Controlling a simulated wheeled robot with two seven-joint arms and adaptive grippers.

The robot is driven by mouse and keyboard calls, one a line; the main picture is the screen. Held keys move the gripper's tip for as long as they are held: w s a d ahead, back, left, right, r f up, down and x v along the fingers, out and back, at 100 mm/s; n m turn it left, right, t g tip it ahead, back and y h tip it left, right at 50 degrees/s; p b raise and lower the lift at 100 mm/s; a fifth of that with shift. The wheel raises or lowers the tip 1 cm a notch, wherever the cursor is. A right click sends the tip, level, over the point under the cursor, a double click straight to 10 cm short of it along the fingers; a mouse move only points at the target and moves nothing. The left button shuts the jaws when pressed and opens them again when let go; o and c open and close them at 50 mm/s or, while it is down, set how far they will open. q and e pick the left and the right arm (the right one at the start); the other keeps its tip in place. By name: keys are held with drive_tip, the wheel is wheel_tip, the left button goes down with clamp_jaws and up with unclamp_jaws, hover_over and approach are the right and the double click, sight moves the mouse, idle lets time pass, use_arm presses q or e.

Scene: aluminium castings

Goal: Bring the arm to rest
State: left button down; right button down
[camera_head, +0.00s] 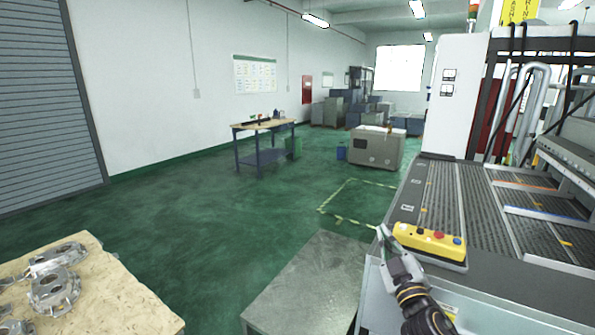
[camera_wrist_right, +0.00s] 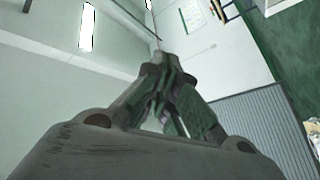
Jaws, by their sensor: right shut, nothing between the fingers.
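My right gripper (camera_head: 382,232) comes in from the lower right of the head view, its arm raised beside the machine's front edge. In the right wrist view its fingers (camera_wrist_right: 160,72) meet at the tips, shut with nothing between them. Behind the fingers that view shows wall, ceiling lights and a slatted shutter. My left gripper is not in view.
A yellow button box (camera_head: 430,243) sits on the conveyor machine (camera_head: 480,205) close to my right gripper. A grey metal table top (camera_head: 310,283) is at the bottom middle. A wooden table (camera_head: 120,300) with metal castings (camera_head: 55,285) is at lower left. Green floor between is clear.

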drive_tip(key=s+d+f+m+g+h, duration=0.2)
drive_tip(key=s+f+m+g, duration=0.15)
drive_tip(key=f, duration=0.55)
drive_tip(key=s+d+f+m+g+h, duration=0.25)
drive_tip(key=s+f+g, duration=0.25)
drive_tip(key=f, duration=0.5)
drive_tip(key=s+a+f+g+y, duration=0.2)
drive_tip(key=s+f+g, duration=0.3)
drive_tip(key=s, duration=0.4)
drive_tip(key=s+a+f+g+y, duration=0.1)
drive_tip(key=s+a+f+g, duration=0.25)
drive_tip(key=s+f, duration=0.55)
wheel_tip(320, 180, down, 31)
drive_tip(key=s+d+g, duration=0.2)
drive_tip(key=s, duration=0.1)
drive_tip(key=s+d+f, duration=0.2)
drive_tip(key=s+f, duration=0.8)
drive_tip(key=s, duration=0.1)
drive_tip(key=s+d+f, duration=0.3)
drive_tip(key=s+f, duration=0.7)
drive_tip(key=shift+s+d+f+g, duration=0.15)
drive_tip(key=shift+s+g, duration=0.25)
